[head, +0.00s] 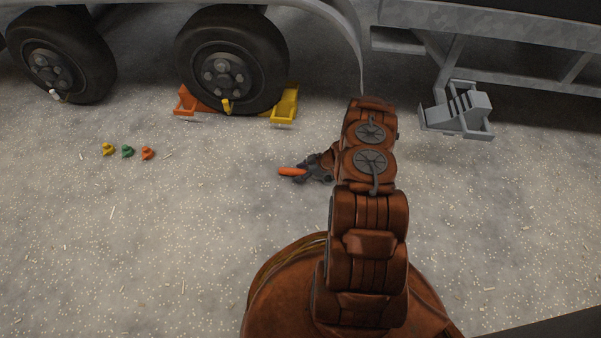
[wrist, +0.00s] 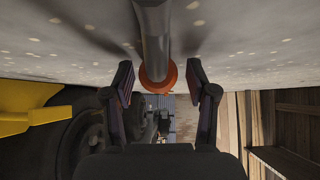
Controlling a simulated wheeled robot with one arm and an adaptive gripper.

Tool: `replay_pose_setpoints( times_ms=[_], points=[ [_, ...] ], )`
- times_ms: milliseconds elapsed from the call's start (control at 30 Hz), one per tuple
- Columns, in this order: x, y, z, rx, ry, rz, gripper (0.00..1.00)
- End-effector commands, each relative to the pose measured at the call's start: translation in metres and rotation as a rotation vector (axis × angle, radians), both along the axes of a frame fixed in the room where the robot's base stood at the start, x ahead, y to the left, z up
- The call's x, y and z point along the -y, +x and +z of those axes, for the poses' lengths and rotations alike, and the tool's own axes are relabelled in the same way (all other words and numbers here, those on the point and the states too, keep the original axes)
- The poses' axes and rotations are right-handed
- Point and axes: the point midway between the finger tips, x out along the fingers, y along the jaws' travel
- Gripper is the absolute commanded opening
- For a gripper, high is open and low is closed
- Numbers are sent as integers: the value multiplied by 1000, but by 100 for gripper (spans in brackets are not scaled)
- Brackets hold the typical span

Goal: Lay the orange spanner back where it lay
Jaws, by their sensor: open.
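The orange spanner (head: 291,171) shows in the head view as a short orange bar low over or on the gravel, at the tip of my gripper (head: 305,174). In the wrist view a grey shaft with an orange ring-like end (wrist: 158,80), probably part of the spanner, runs from the top edge to between the fingers. My gripper (wrist: 165,88) is open, with one finger on each side of that shaft and gaps visible on both sides. I cannot tell whether the spanner rests on the ground. My fingers hide part of it in the head view.
A yellow chock (head: 285,106) and an orange chock (head: 194,103) flank the nearer wheel (head: 229,65). Small yellow (head: 108,149), green (head: 127,151) and orange (head: 147,153) pieces lie left on the gravel. The gravel front left is largely clear.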

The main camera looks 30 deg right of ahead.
Motion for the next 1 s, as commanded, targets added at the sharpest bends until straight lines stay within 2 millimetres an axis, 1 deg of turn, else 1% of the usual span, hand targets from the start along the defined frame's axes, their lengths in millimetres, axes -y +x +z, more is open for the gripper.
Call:
replay_pose_setpoints(
  times_ms=[67,133,400,533,633,667,767,867,900,1000],
  points=[
    [0,0,-5,1,0,1,57],
    [6,-4,8,2,-1,-2,57],
    [24,-23,41,0,-2,-3,57],
    [33,-32,51,0,-2,-3,57],
    [37,-34,57,1,-5,-4,57],
    [38,-32,59,2,-10,-7,57],
    [45,-17,73,13,-44,-29,57],
    [57,9,97,30,-108,-72,57],
    [61,21,109,38,-136,-93,57],
    [72,47,140,51,-207,-152,57]
  ],
)
